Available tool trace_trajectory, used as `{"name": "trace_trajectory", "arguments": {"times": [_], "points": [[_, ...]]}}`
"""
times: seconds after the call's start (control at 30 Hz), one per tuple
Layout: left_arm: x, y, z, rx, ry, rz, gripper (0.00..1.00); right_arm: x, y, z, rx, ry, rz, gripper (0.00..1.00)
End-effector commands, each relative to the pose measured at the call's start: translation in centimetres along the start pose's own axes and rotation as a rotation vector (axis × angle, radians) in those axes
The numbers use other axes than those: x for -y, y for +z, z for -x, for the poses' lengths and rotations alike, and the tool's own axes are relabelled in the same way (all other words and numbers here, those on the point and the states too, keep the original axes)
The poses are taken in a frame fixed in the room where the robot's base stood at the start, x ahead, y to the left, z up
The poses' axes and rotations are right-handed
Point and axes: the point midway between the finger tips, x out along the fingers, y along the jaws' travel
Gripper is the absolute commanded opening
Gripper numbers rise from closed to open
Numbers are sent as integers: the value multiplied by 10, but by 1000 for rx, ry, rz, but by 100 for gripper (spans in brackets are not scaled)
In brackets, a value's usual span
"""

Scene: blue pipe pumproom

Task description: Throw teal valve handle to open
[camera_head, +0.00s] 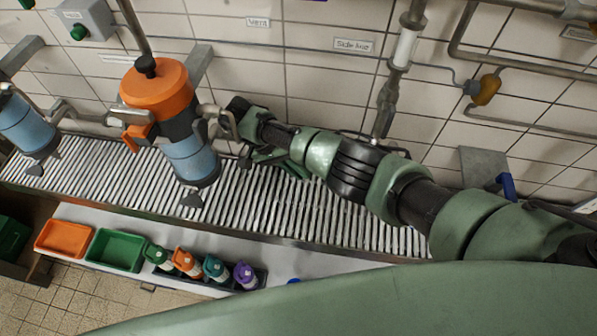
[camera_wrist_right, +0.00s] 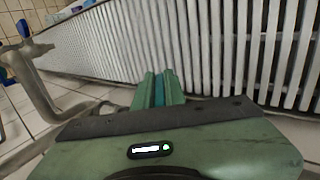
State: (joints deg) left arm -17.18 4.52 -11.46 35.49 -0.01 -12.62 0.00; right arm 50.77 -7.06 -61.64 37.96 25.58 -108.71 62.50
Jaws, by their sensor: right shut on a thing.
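My right arm reaches in from the right in the head view, and its gripper (camera_head: 282,162) is low over the ribbed ledge, right of the orange-topped canister. In the right wrist view my right gripper (camera_wrist_right: 160,88) has its two green fingers closed on the teal valve handle (camera_wrist_right: 159,92). Only a narrow teal strip of the handle shows between the fingers. In the head view the arm and gripper hide the handle, so its angle cannot be told. My left gripper is not in view.
The orange-topped canister (camera_head: 158,85) and its pipes stand close left of my right gripper. A grey vertical pipe (camera_head: 386,100) runs behind my arm. A blue lever (camera_head: 506,185) is at right. Orange (camera_head: 64,238) and green (camera_head: 116,250) trays and several small bottles sit below the ledge (camera_head: 100,175).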

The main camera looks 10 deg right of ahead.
Motion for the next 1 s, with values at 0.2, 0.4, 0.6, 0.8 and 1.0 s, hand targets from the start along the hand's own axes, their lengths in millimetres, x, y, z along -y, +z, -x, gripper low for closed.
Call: {"name": "trace_trajectory", "arguments": {"times": [0.2,0.4,0.6,0.8,1.0], "points": [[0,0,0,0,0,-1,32,0,-1,0,-3,4,0,0],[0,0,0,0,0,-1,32,0,-1,0,-3,4,-1,25],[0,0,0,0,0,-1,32,0,0,0,-2,3,0,33],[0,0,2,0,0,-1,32,-1,0,0,-1,-5,0,33],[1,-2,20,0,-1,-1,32,-5,-1,3,-2,-89,-1,33]]}}
